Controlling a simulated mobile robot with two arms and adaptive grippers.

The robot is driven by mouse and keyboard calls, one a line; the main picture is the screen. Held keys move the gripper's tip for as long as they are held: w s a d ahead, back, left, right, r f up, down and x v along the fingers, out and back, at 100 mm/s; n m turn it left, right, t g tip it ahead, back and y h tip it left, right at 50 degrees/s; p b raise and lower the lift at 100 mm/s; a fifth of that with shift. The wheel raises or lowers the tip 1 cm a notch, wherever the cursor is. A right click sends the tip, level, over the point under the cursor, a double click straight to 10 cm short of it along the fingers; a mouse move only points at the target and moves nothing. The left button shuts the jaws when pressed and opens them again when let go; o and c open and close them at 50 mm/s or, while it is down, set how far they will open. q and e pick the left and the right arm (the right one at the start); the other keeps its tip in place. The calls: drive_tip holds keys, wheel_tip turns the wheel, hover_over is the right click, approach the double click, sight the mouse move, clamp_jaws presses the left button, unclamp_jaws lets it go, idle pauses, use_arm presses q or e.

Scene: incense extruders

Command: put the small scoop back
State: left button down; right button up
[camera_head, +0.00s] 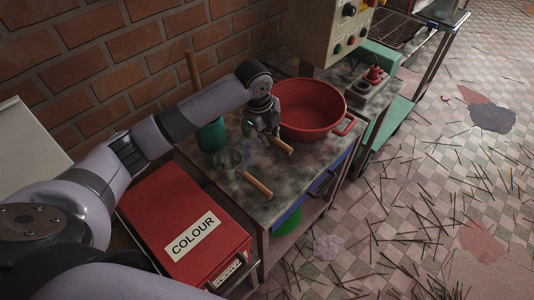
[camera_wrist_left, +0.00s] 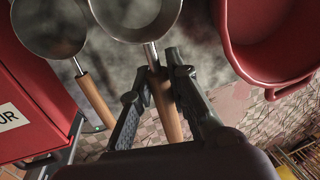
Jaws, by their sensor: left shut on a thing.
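My left gripper (camera_head: 262,130) is over the worktable, just left of the red basin. In the left wrist view its fingers are shut on the wooden handle of a metal scoop, which I take as the small scoop (camera_wrist_left: 166,110). The handle also sticks out beside the gripper in the head view (camera_head: 281,146); the bowl is mostly hidden there by the gripper. A second metal scoop (camera_head: 228,161) with a wooden handle lies on the table nearer me, and shows left of the held one in the left wrist view (camera_wrist_left: 50,28). My right gripper is not in view.
The red basin (camera_head: 308,108) stands close to the right of the gripper. A green container (camera_head: 210,134) stands at the wall side. A red box marked COLOUR (camera_head: 180,215) is at the near left. The bare worktable (camera_head: 290,182) is free at the front.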

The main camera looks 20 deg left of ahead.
use_arm(q)
drive_tip(key=x, duration=0.3)
drive_tip(key=s+x, duration=0.1)
drive_tip(key=x, duration=0.5)
drive_tip(key=shift+s+a+f+p, duration=0.25)
drive_tip(key=shift+s+a+p, duration=0.05)
drive_tip(key=shift+s+p, duration=0.1)
drive_tip(key=shift+f, duration=0.1)
drive_tip(key=c, duration=1.5)
unclamp_jaws()
drive_tip(key=shift+c, duration=0.2)
drive_tip(key=v, duration=1.2)
drive_tip(key=shift+b, duration=0.45)
